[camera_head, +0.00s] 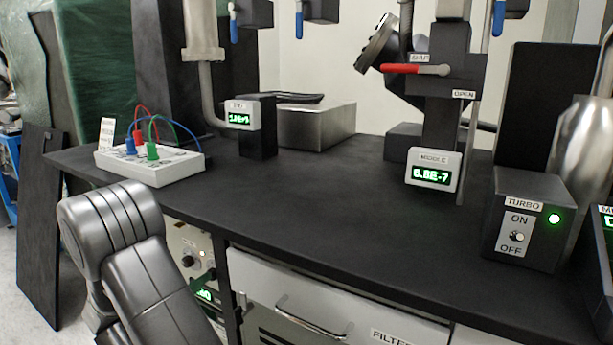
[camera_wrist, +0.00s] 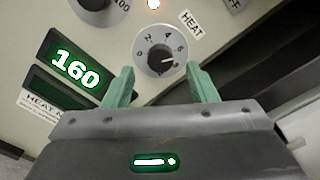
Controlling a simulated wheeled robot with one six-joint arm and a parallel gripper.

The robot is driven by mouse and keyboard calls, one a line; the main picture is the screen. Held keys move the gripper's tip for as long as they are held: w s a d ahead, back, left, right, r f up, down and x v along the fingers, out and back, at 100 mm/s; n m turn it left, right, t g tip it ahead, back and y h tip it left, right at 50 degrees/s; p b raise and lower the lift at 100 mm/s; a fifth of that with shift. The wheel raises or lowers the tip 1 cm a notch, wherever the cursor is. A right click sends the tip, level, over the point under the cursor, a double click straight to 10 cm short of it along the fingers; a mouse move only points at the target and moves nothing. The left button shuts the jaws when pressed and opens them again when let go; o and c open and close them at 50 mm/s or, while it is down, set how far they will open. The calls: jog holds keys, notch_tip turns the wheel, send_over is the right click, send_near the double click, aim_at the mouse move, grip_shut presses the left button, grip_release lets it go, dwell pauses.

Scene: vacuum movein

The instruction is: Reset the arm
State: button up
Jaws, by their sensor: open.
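My gripper (camera_wrist: 162,85) shows in the wrist view with two green fingers spread apart and nothing between them. Ahead of the fingertips is a round grey dial (camera_wrist: 160,56) with numbers around it, on a cream panel labelled HEAT. I cannot tell whether the fingers touch it. In the head view my arm (camera_head: 135,260) reaches down in front of the black bench at the lower left. The gripper itself is mostly hidden there, beside the cream panel (camera_head: 184,240) under the bench top.
The black bench top (camera_head: 310,205) carries a white box with plugged cables (camera_head: 150,165), a MIDDLE readout (camera_head: 432,176) and a TURBO switch box (camera_head: 527,218). A drawer handle (camera_head: 310,318) sticks out below the bench edge. A green display (camera_wrist: 75,65) reads 160.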

jog(key=p+v, duration=0.3)
jog(key=v, duration=0.8)
jog(key=w+d+n+p, duration=0.5)
jog(key=w+n, duration=0.7)
jog(key=n, duration=0.8)
jog(key=shift+d+r, duration=0.15)
jog(key=shift+d, duration=0.9)
jog(key=shift+w+n, duration=0.1)
jog(key=shift+n, duration=0.2)
jog(key=shift+a, duration=0.1)
